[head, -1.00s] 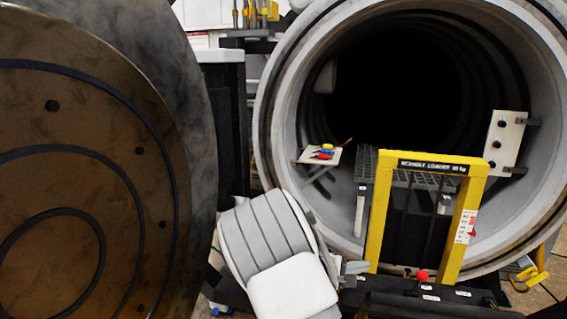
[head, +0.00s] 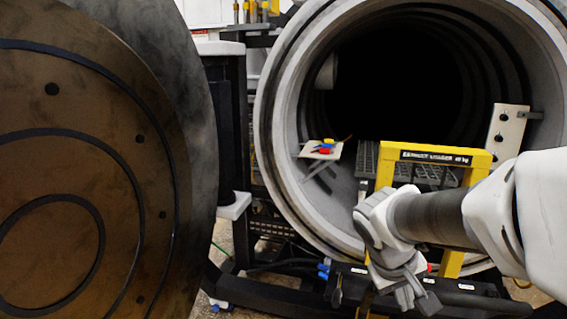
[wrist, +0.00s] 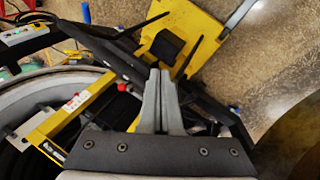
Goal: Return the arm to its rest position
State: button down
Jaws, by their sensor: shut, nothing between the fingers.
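My arm reaches in from the right in the head view, in front of the furnace opening. My gripper (head: 418,297) hangs low at its end, in front of the lower part of the yellow loader frame (head: 454,264). In the wrist view the two grey fingers of my gripper (wrist: 159,74) stand side by side, closed together with nothing between them. My arm hides part of the loader's right post and the lower furnace rim.
The large round furnace door (head: 95,180) stands open at left. The furnace rim (head: 268,130) circles a dark chamber. A small shelf (head: 307,152) with coloured pieces and a white panel (head: 508,130) sit inside the opening. The wrist view shows a yellow plate (wrist: 215,35) above speckled floor (wrist: 255,75).

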jog(key=s+a+r+t+y+b, duration=0.1)
jog(key=s+a+y, duration=0.1)
jog(key=s, duration=0.4)
jog(key=s+a+r+m+t+y, duration=0.1)
jog(key=s+a+r+t+y, duration=0.1)
jog(key=s+a, duration=0.3)
jog(key=shift+s+a+y+b, duration=0.2)
jog(key=shift+s+y+b, duration=0.15)
jog(key=shift+s, duration=0.25)
